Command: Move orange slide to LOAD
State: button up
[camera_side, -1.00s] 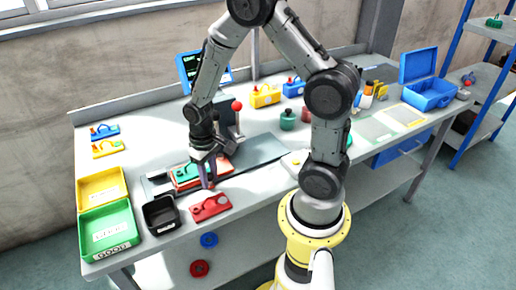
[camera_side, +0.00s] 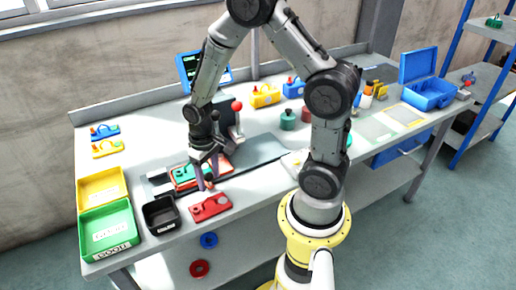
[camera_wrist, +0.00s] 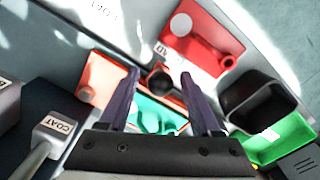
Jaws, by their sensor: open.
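The orange slide (camera_wrist: 97,72) is a flat plate in the wrist view, partly covered by my gripper and by a teal-green part (camera_wrist: 150,114) lying on it. The side view also shows the orange slide (camera_side: 226,166) on the dark track, with the green part at its left. My gripper (camera_side: 206,186) is open and low at the slide's front edge. In the wrist view, the fingers (camera_wrist: 160,76) stand on both sides of a dark round knob (camera_wrist: 160,80); I cannot tell whether they touch it. A partly hidden label ending in "AD" (camera_wrist: 161,48) lies beyond the knob.
A red part (camera_side: 210,207) lies just in front of the track. A black bin (camera_side: 160,214), a green GOOD tray (camera_side: 108,230) and a yellow tray (camera_side: 102,187) stand left. A red-knobbed lever (camera_side: 237,105) rises behind. The grey plate (camera_side: 255,150) at right is clear.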

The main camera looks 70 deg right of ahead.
notch_tip(320, 180, up, 9)
dwell(0.4)
notch_tip(320, 180, up, 17)
jog(key=s+a+t, duration=0.1)
jog(key=s+a, duration=0.1)
jog(key=s+a+f+n+t, duration=0.1)
jog(key=s+a+t, duration=0.1)
jog(key=s, duration=0.4)
jog(key=s+a+f+n+t, duration=0.2)
jog(key=s, duration=0.3)
jog(key=shift+s+t, duration=0.3)
jog(key=shift+s, duration=0.1)
jog(key=shift+a+r, duration=0.1)
dwell(0.6)
